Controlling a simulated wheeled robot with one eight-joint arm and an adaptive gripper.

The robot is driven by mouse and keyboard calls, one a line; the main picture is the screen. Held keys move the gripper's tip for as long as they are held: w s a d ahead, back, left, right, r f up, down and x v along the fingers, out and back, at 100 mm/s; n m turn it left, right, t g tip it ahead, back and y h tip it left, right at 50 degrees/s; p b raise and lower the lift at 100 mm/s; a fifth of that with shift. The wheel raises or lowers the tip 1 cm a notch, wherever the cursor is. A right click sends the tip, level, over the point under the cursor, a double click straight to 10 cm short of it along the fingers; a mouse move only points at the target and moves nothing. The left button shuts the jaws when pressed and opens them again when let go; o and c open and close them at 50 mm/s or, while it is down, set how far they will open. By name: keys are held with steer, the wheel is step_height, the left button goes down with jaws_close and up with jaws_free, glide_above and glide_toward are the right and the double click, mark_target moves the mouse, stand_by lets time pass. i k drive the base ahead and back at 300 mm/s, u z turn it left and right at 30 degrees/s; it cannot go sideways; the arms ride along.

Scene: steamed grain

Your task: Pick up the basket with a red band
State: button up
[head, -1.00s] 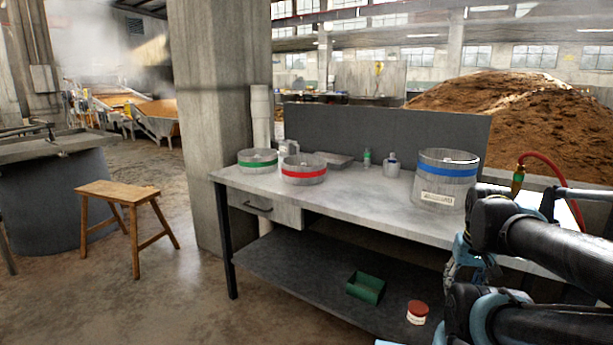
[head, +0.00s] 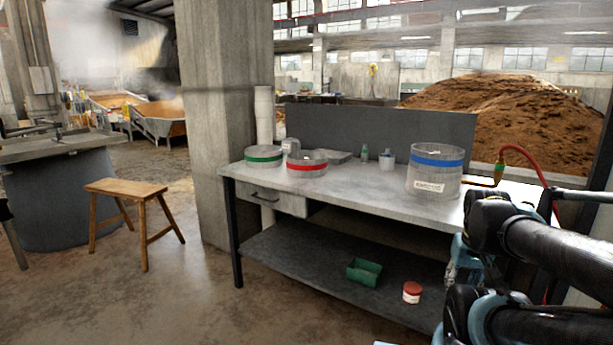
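The basket with a red band (head: 307,164) is a low, round, grey container standing upright on the left part of the grey workbench (head: 365,188). A similar low basket with a green band (head: 264,157) stands just left of and behind it. A taller round container with a blue band (head: 434,172) and a white label stands on the right part of the bench. My arm shows at the lower right, apart from the red-banded basket. My gripper cannot be made out clearly.
A small green bottle (head: 364,152) and a small jar (head: 387,160) stand mid-bench. The lower shelf holds a green tray (head: 364,271) and a red-lidded jar (head: 412,292). A wooden stool (head: 127,188) stands left of the bench, with open floor between. A concrete pillar (head: 220,120) rises behind.

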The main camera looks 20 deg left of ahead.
mark_target(304, 163)
steer(key=u, duration=0.05)
steer(key=k, duration=0.85)
steer(key=u, duration=0.3)
steer(key=i, duration=0.9)
steer(key=u, duration=1)
steer(key=i, duration=1.6)
steer(key=u, duration=0.3)
